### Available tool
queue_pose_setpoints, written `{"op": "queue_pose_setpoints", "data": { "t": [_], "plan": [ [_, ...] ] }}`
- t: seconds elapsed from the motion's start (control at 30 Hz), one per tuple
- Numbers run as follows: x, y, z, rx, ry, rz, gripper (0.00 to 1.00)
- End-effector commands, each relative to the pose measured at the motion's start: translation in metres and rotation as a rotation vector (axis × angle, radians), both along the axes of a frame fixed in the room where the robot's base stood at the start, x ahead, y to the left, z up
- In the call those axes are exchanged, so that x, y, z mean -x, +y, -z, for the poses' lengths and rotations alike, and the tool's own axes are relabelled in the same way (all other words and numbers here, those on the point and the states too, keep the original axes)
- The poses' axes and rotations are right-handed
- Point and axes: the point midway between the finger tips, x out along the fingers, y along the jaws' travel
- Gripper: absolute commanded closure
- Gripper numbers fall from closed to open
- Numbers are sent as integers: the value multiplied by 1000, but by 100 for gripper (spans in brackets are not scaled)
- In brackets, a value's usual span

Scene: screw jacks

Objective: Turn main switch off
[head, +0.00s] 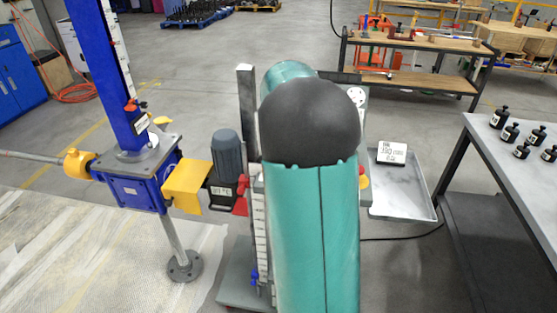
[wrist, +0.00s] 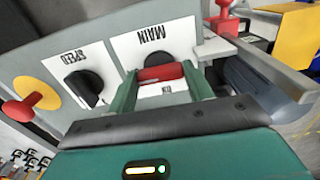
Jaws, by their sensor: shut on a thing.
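The main switch has a red handle (wrist: 168,74) on a white plate lettered MAIN (wrist: 152,34), which appears upside down in the wrist view. My gripper (wrist: 160,72) has its two green fingers on either end of the red handle and is shut on it. The handle lies roughly crosswise in the picture. Part of the plate's lower lettering is hidden by the fingers. In the head view my teal arm hides the gripper, the switch and most of the control box.
A black SPEED knob (wrist: 84,84) and a red button on yellow (wrist: 22,108) sit left of the switch. A blue screw jack (head: 135,188) with a motor (head: 227,158) stands left of my arm. A grey tray (head: 408,205) and a table with black weights (head: 500,118) stand right.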

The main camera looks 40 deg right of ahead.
Motion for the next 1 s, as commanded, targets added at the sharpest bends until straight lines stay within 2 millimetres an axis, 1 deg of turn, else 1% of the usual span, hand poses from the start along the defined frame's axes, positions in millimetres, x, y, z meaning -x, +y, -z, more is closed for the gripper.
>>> {"op": "queue_pose_setpoints", "data": {
  "t": [0.33, 0.37, 0.4, 0.47, 0.7, 0.8, 0.87, 0.97, 1.0],
  "plan": [
    [0, 0, -2, 0, -3, 5, 72],
    [0, 0, -2, 0, -3, 4, 45],
    [0, 0, -1, 0, -3, 4, 37],
    [0, 0, -1, 0, -3, 4, 27],
    [0, 0, -1, 0, -1, 3, 27],
    [0, 0, -3, 0, -1, 3, 27],
    [0, 0, -8, 0, -1, 3, 27],
    [-1, -1, -22, 2, -4, 3, 27],
    [-1, 0, -30, 2, -4, 3, 27]
  ]
}}
